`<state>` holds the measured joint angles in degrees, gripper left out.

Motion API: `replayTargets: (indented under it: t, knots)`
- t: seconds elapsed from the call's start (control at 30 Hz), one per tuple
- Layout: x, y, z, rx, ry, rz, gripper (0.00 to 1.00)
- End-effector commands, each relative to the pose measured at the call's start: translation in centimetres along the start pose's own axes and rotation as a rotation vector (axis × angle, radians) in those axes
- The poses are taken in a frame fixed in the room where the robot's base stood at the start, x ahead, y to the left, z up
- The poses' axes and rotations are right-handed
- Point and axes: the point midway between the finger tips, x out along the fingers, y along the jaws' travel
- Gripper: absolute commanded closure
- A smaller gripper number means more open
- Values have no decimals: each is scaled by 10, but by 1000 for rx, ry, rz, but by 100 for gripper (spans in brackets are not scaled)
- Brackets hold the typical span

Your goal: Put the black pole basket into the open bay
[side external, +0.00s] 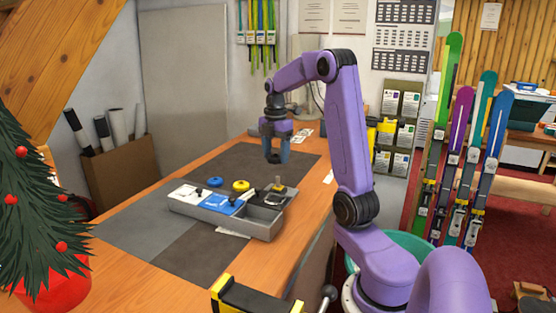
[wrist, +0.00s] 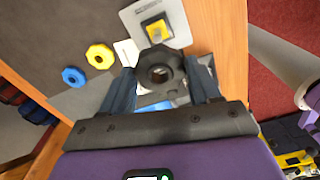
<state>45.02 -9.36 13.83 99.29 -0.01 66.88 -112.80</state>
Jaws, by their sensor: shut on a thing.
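The black pole basket (wrist: 160,69) is an eight-sided ring with a hole in its middle. In the wrist view it sits between the fingertips of my gripper (wrist: 163,82), which is shut on it. In the side view my gripper (side external: 275,156) points down above the mat, behind the grey tray (side external: 228,222); the basket is hard to make out there. The tray has a white section (side external: 185,193), a blue section (side external: 222,203) and a bare grey open bay (side external: 262,214) at its right end. In the wrist view the gripper and basket hide most of the tray.
A blue ring (wrist: 73,77) and a yellow ring (wrist: 100,56) lie near the tray. A light plate with a yellow block (wrist: 156,30) is close to the basket. A yellow-and-black object (side external: 255,298) stands at the near bench edge. The dark mat (side external: 150,218) is clear at left.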

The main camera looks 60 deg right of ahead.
Motion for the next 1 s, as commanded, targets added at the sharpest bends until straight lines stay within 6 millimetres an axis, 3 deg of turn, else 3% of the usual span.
replayTargets:
  t: [0.3, 0.5, 0.7, 1.0]
  knots:
    - [15, -27, -103, -135, 0, 0, 67]
    - [27, -51, -147, -200, 0, 1, 67]
    - [33, -62, -163, -224, 0, 1, 67]
    - [51, -63, -164, -225, 1, -2, 67]
